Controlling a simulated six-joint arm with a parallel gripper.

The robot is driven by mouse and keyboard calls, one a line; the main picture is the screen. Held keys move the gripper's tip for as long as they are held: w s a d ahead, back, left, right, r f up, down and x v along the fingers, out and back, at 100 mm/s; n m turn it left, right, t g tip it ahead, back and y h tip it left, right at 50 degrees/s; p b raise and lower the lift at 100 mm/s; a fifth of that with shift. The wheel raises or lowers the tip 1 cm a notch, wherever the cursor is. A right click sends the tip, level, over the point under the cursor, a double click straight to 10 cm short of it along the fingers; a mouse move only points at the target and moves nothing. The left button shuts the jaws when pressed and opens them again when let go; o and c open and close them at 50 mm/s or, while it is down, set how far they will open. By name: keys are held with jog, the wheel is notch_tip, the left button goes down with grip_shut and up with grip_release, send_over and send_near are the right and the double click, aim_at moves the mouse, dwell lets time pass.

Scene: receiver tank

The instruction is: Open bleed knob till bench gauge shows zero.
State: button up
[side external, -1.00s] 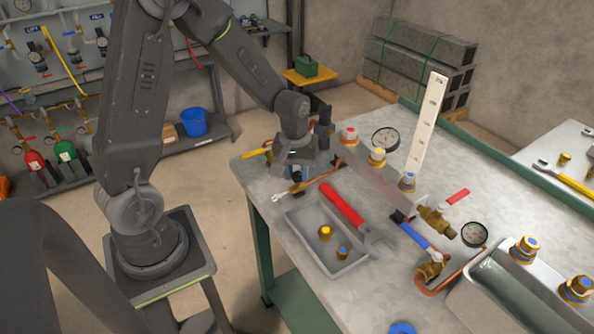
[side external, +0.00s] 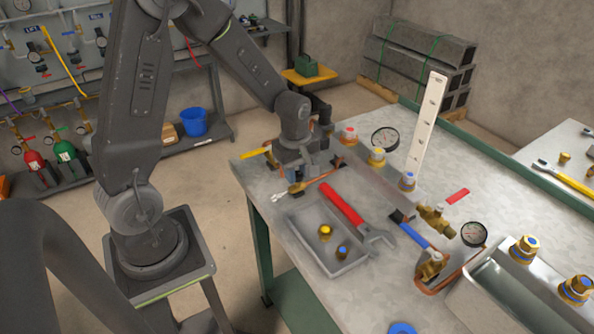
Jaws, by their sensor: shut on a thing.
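My gripper (side external: 298,178) points down at the left end of the bench (side external: 450,180), above a small brass fitting (side external: 296,188) with copper tube. It is shut on a small knob at that fitting, mostly hidden by the fingers; I take it to be the bleed knob. Two round dial gauges show on the bench: one gauge (side external: 385,139) lies behind the row of capped fittings, another gauge (side external: 473,234) is at the right near the valves. Their needles are too small to read, and I cannot tell which is the bench gauge.
A grey tray (side external: 300,222) with two small brass fittings and a red-handled wrench (side external: 343,204) lie in front. A white upright scale (side external: 429,120), a blue-handled valve (side external: 413,236), a red valve handle (side external: 457,195) and a metal trough (side external: 480,305) stand to the right.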

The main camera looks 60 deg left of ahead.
jog(key=shift+r, duration=0.1)
dwell(0.4)
jog(key=o, duration=0.9)
jog(key=shift+o, duration=0.2)
notch_tip(320, 180, up, 14)
jog(key=shift+s, duration=0.3)
